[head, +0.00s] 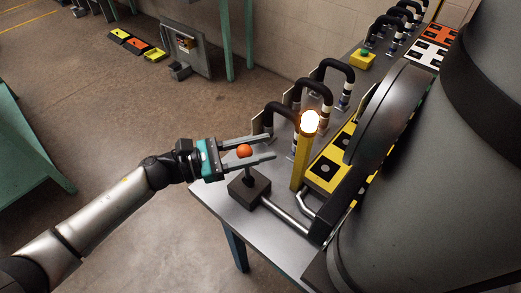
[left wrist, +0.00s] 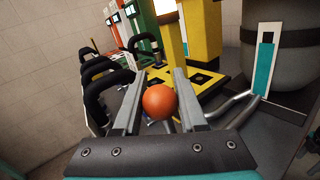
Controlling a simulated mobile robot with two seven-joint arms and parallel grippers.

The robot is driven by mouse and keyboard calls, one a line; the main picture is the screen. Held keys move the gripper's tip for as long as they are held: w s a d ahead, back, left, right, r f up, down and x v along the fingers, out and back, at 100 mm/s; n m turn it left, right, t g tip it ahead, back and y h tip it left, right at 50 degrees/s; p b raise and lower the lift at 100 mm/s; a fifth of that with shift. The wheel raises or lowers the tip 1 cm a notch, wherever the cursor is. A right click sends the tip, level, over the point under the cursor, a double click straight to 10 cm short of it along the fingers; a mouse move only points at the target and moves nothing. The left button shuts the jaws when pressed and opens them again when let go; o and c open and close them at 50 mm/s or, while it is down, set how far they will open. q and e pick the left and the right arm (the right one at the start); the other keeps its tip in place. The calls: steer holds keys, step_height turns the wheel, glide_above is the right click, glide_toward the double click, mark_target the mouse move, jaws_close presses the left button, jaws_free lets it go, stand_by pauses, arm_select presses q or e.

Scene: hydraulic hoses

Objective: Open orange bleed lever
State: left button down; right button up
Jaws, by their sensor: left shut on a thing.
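The orange bleed lever shows as a round orange knob (head: 244,151) on a thin dark stem above a dark block (head: 249,191) at the near left corner of the bench. The stem looks about upright. My left gripper (head: 271,147) reaches in from the left with one finger on each side of the knob and is shut on it. In the left wrist view the orange knob (left wrist: 160,102) sits between the two grey fingers, near their base, and hides part of what lies behind it. My right gripper is not in view.
A yellow post (head: 300,163) with a glowing lamp (head: 309,122) stands just right of the fingertips. Black looped hoses (head: 337,66) line the bench behind. A metal pipe (head: 285,216) runs right from the block. A large grey cylinder fills the right side.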

arm_select(q)
steer(key=w+a+f+n+t+h+b, duration=0.2)
steer(key=w+a+n+t+b, duration=0.3)
steer(key=n+b, duration=0.7)
steer(key=a+f+t+b, duration=0.1)
steer(key=a+t+b, duration=0.1)
steer(key=b, duration=0.1)
steer(key=shift+f, duration=0.15)
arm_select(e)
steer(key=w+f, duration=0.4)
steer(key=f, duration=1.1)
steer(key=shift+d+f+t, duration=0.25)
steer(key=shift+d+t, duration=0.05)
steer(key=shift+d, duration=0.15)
arm_select(q)
steer(key=shift+w+a, duration=0.1)
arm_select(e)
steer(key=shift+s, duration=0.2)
arm_select(q)
steer(key=shift+c, duration=2.3)
jaws_free()
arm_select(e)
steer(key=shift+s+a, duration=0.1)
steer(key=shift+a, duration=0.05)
